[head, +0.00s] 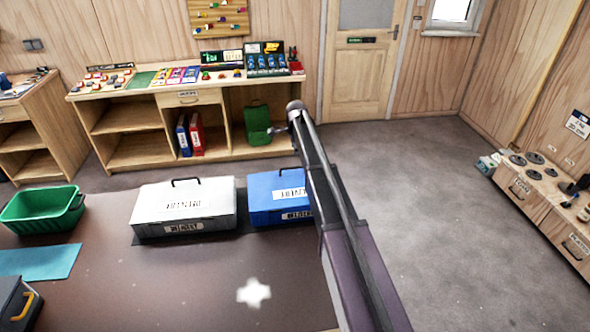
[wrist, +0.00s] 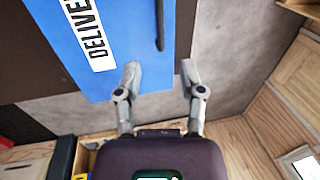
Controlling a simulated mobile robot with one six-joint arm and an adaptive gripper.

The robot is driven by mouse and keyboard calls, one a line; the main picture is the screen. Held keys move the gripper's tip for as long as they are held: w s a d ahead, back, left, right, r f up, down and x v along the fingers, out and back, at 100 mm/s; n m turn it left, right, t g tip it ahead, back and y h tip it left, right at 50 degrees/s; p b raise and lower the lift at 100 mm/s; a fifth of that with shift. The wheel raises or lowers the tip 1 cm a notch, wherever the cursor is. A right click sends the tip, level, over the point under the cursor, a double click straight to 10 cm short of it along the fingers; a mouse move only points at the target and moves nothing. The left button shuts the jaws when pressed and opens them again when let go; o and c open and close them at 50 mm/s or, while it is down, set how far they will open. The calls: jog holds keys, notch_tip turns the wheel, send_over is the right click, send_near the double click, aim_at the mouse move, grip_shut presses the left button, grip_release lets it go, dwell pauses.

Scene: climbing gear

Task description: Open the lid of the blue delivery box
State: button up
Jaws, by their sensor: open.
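The blue delivery box (head: 262,205) stands on the dark table beside the white box, its lid shut. A black handle (head: 287,171) sits on its lid, and white labels show on its top and front. My arm hides its right part. In the wrist view the blue lid (wrist: 122,40) fills the upper middle, with the black handle (wrist: 160,28) ahead of the space between the fingers. My gripper (wrist: 159,68) is open and empty, its fingertips near the lid's edge; I cannot tell whether they touch it.
A white box (head: 187,222) with a black handle stands just left of the blue box. A green crate (head: 42,222) and a teal mat (head: 38,263) lie further left. The table front (head: 190,290) is mostly clear. A wooden shelf unit (head: 130,118) stands behind.

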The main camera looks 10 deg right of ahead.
aim_at(294, 168)
jog(key=shift+w+f+b, duration=0.35)
jog(key=shift+f+b, duration=1.3)
jog(key=shift+f, duration=0.1)
jog(key=shift+w+f+b, duration=0.35)
jog(key=shift+f+b, duration=1.35)
jog(key=shift+f, duration=0.05)
jog(key=shift+w+f+b, duration=0.35)
jog(key=shift+f+b, duration=1.3)
jog(key=shift+f, duration=0.1)
